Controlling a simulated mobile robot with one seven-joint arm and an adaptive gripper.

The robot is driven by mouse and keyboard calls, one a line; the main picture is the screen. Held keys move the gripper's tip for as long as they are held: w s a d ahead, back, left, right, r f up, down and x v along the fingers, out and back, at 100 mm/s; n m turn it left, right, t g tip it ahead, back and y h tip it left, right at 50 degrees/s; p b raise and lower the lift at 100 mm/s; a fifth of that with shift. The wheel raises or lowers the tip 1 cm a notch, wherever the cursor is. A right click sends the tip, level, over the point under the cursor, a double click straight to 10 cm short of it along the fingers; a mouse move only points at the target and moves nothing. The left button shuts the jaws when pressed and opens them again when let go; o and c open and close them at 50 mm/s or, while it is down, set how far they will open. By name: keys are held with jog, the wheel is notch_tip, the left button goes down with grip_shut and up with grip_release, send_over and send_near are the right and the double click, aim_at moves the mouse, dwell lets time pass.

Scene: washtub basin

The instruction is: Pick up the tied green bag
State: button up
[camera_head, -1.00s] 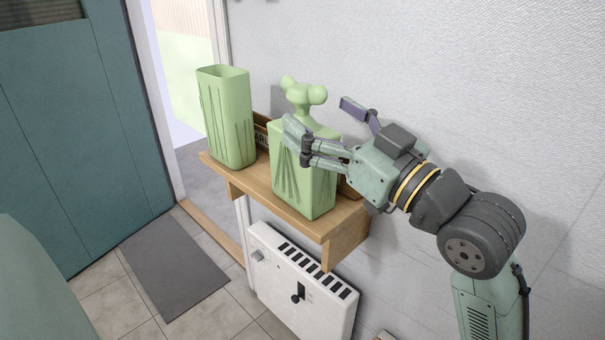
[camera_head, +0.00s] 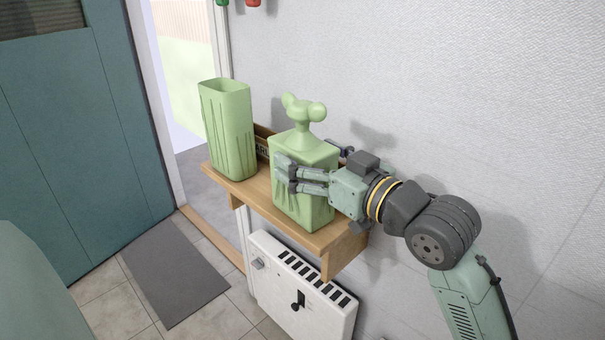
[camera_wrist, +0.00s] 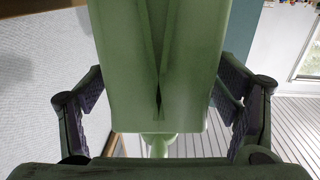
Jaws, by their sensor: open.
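The tied green bag (camera_head: 303,196) stands upright on a small wooden wall shelf, its knotted top (camera_head: 304,108) pointing up. My gripper (camera_head: 310,172) is at the bag from the right, with one finger across its front face and the other mostly hidden behind it. In the wrist view the bag (camera_wrist: 160,60) fills the middle between my two spread fingers (camera_wrist: 160,110), and gaps show on both sides near the fingertips. The gripper is open around the bag's body.
An open-topped green bag (camera_head: 228,130) stands left of the tied one on the shelf (camera_head: 260,213). A dark brown box (camera_head: 263,140) sits behind them, partly hidden. A white heater (camera_head: 290,290) is below. The wall is close behind the shelf.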

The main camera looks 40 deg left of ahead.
jog(key=shift+w+a, duration=0.2)
jog(key=shift+a, duration=0.75)
jog(key=shift+r, duration=0.1)
jog(key=c, duration=1.9)
